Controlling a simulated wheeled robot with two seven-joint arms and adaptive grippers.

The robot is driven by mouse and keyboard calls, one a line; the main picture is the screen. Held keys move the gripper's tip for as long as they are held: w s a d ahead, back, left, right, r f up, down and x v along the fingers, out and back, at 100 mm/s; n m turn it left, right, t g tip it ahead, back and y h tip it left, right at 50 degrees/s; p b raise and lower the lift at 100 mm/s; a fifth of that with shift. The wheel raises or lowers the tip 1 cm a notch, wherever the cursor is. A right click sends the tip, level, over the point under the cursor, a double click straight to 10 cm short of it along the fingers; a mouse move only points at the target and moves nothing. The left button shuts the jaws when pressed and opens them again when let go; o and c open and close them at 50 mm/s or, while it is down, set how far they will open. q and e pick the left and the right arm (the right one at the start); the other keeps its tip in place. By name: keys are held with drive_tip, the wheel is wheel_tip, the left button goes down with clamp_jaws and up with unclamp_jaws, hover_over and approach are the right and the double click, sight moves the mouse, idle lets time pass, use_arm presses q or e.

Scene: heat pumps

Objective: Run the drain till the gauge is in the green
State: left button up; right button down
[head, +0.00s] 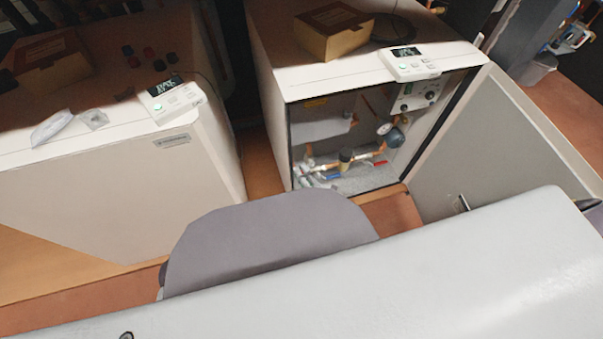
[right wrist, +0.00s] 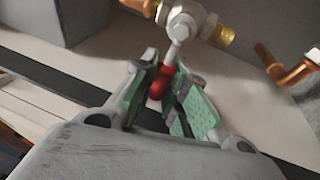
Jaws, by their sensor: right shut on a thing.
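In the right wrist view, my right gripper (right wrist: 168,74) has its green-padded fingers closed around a red valve handle (right wrist: 159,84). The handle's metal stem runs up to a silvery valve body (right wrist: 183,24) with brass fittings. In the head view, the open heat pump cabinet (head: 271,75) holds copper pipes, a red handle (head: 333,177) and a blue handle (head: 378,164) low down. A round pressure gauge (head: 384,128) sits inside at the right; its needle and colours are too small to read. My left gripper is not in view.
The cabinet door (head: 500,145) stands open to the right. A cardboard box (head: 333,32) and a display unit (head: 408,64) lie on top. A closed white cabinet (head: 120,190) stands at the left, with another display (head: 171,98). My own pale arm covers the foreground.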

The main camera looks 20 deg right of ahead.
idle(0.4)
drive_tip(key=c, duration=1.4)
unclamp_jaws()
drive_tip(key=shift+c, duration=0.2)
drive_tip(key=shift+s, duration=0.1)
drive_tip(key=v, duration=1.1)
drive_tip(key=shift+s+d, duration=0.15)
drive_tip(key=shift+s, duration=0.2)
drive_tip(key=shift+f, duration=0.1)
